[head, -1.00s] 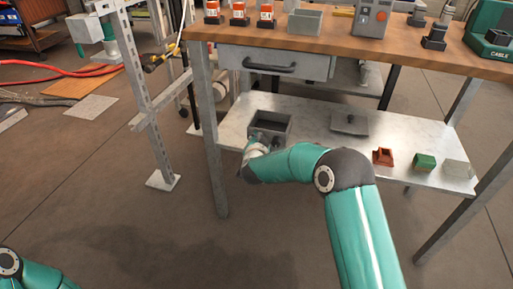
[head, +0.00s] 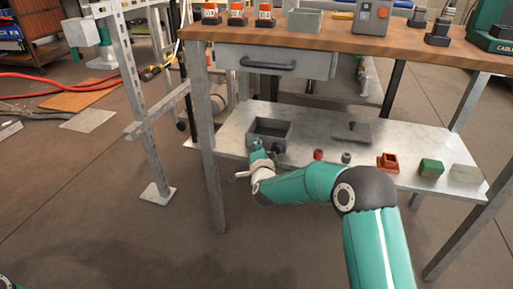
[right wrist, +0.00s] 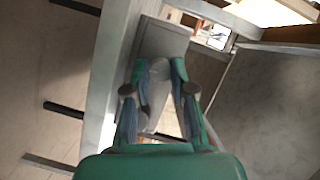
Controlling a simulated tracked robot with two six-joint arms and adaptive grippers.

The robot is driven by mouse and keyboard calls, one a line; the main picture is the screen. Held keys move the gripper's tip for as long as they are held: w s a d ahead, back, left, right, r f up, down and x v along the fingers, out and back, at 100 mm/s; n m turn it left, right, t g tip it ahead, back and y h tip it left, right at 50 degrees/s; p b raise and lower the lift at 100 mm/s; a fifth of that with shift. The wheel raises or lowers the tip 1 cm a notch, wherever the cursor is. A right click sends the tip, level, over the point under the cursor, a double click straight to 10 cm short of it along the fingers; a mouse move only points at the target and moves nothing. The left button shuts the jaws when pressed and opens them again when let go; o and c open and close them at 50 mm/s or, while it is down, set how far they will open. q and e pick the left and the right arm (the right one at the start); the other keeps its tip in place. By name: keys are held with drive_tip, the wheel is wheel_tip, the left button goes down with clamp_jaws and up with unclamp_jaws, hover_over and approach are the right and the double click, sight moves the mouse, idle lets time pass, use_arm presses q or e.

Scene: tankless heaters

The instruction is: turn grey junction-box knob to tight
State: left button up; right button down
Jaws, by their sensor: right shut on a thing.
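The grey junction box (head: 289,131) sits open-topped at the left of the lower shelf. My right gripper (head: 260,150) is at its front side, with the arm reaching in from the right. In the right wrist view, the gripper (right wrist: 160,75) is shut on a pale grey piece, which I take to be the junction-box knob (right wrist: 157,95). The fingers hide much of it, and I cannot read its turn angle. The grey box face (right wrist: 165,38) is just beyond the fingertips. My left gripper is out of view.
On the shelf (head: 225,137) are a grey plate with a small knob (head: 352,131), a red knob (head: 318,155), a small grey knob (head: 346,158), an orange-red box (head: 388,163) and a green block (head: 431,168). A table leg (head: 207,150) stands close left of my gripper.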

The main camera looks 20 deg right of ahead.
drive_tip(key=shift+f, duration=0.1)
idle(0.3)
drive_tip(key=c, duration=1)
unclamp_jaws()
drive_tip(key=shift+v, duration=4)
